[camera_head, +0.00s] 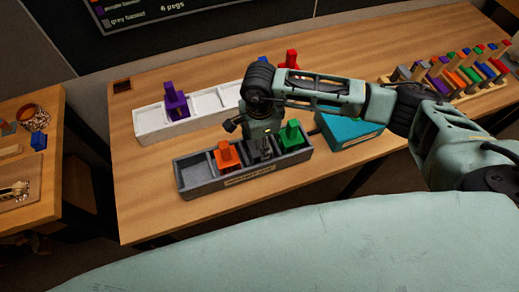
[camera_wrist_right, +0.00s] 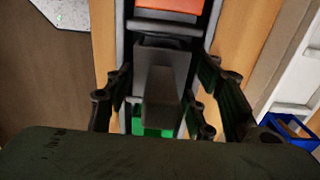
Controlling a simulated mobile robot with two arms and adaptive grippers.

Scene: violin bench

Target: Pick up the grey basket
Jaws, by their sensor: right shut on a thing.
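The grey basket is a grey block with a narrower upright top; it shows best in the right wrist view (camera_wrist_right: 160,85). In the head view it (camera_head: 264,153) is mostly hidden under my right gripper (camera_head: 261,143). It is at the middle compartment of a dark grey tray (camera_head: 208,188), between an orange piece (camera_head: 227,155) and a green piece (camera_head: 291,136). My right gripper points down and is shut on the grey basket, with a finger on each side. I cannot tell whether the basket touches the tray floor. My left gripper is not in view.
A white tray (camera_head: 150,123) behind holds a purple piece (camera_head: 175,103), a blue piece and a red piece (camera_head: 292,60). A teal box (camera_head: 350,133) stands right of the grey tray. A rack of coloured pegs (camera_head: 460,75) is at the far right. The table's front left is clear.

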